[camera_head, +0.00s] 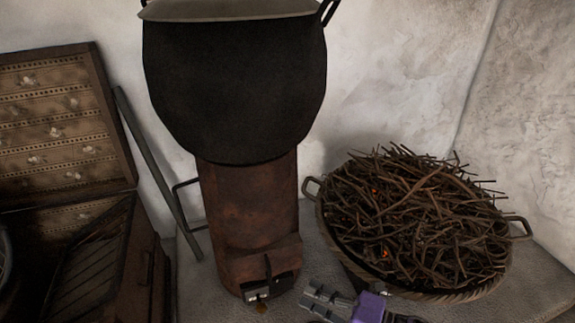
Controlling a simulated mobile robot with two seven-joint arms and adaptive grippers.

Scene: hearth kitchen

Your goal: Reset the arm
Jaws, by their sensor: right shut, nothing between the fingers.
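My right gripper (330,297) shows at the bottom edge, right of centre, with grey fingers and a purple part behind them. It is shut and empty. It lies in front of the gap between the rusty stove and the twig basket, and I cannot tell whether it touches either. Most of my right arm is out of the frame. My left gripper is not in view.
A black lidded pot (235,90) stands on a rusty cylindrical stove (250,205). A round basket (350,270) piled with twigs (420,215) and a few orange glows stands right. An open patterned chest (60,125) is left, with a dark rod (155,165) leaning beside it.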

